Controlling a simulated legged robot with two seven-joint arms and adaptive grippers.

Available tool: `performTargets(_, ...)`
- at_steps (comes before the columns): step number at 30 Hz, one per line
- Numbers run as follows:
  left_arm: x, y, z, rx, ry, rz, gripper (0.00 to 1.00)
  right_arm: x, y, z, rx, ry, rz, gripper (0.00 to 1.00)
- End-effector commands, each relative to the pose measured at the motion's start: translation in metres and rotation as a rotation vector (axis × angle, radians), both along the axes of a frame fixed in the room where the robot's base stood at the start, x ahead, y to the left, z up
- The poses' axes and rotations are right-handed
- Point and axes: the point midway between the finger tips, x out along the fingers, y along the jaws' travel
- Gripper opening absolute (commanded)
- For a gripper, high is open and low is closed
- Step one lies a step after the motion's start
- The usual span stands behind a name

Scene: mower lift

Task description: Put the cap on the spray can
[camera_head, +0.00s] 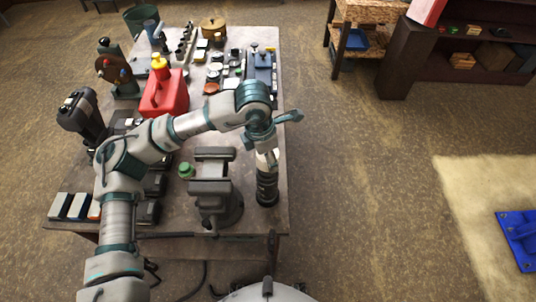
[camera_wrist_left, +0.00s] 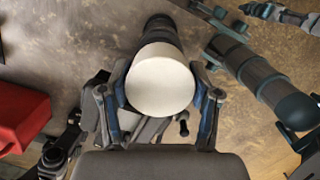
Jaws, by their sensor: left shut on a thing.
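A black spray can (camera_head: 267,190) stands upright near the right front edge of the workbench, just right of the vise. A white cap (camera_head: 266,159) is at the can's top, and my left gripper (camera_head: 264,150) is over it from above. In the left wrist view the cap (camera_wrist_left: 160,82) shows as a round white face between the two fingers of my left gripper (camera_wrist_left: 160,100), which is shut on it. The black can (camera_wrist_left: 162,30) shows behind the cap. I cannot tell whether the cap is seated or just above the can. My right gripper is not in view.
The grey vise (camera_head: 212,185) stands close left of the can. A red fuel can (camera_head: 165,95), a small green item (camera_head: 186,170) and several tools and boxes crowd the workbench (camera_head: 272,222). A shelf (camera_head: 395,65) stands farther back.

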Motion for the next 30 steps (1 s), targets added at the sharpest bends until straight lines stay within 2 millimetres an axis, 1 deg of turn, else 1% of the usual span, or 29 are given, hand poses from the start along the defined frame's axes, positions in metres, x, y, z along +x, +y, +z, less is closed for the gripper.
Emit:
performTargets(9, 0.0, 0.0, 0.0, 0.0, 0.0, 0.0, 0.42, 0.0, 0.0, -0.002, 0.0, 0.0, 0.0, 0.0)
performTargets(10, 0.0, 0.0, 0.0, 0.0, 0.0, 0.0, 0.7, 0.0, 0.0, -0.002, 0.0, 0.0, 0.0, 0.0)
performTargets(11, 0.0, 0.0, 0.0, 0.0, 0.0, 0.0, 0.73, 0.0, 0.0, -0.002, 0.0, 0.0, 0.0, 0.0)
performTargets(22, 0.0, 0.0, 0.003, 0.0, 0.0, 0.0, 0.73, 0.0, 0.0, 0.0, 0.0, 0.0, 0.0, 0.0)
performTargets(30, -0.001, 0.003, 0.024, -0.001, -0.001, 0.0, 0.73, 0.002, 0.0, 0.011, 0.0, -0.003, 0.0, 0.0)
